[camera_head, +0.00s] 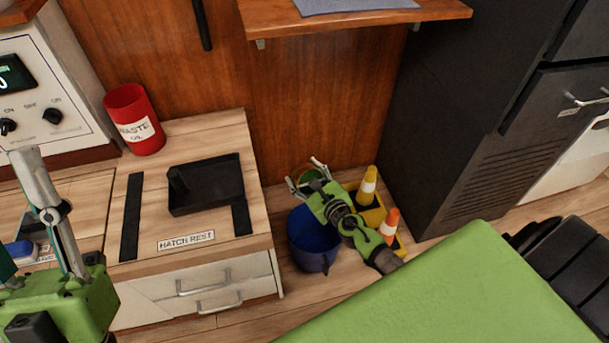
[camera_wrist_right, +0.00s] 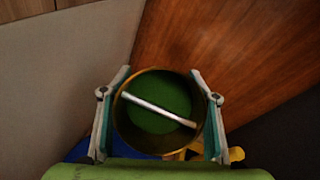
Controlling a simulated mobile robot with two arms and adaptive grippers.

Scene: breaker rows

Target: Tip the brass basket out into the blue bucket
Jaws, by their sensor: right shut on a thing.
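My right gripper (camera_head: 308,175) is shut on the brass basket (camera_wrist_right: 201,146), with one finger on each side of it. In the right wrist view I look into its round, green interior. A silver bar (camera_wrist_right: 158,109) lies across it; I cannot tell whether it is loose or part of the basket. In the head view the basket is mostly hidden by the gripper. The blue bucket (camera_head: 302,257) stands on the floor, just below and in front of the basket. My left gripper (camera_head: 45,200) is at the left edge, partly cut off, away from both.
Orange and yellow cones (camera_head: 389,223) in yellow holders stand right of the bucket. A wooden-topped cabinet (camera_head: 222,262) with a black tray (camera_head: 206,185) is to its left. A wooden shelf (camera_head: 350,20) overhangs behind; a dark cabinet (camera_head: 455,110) is right.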

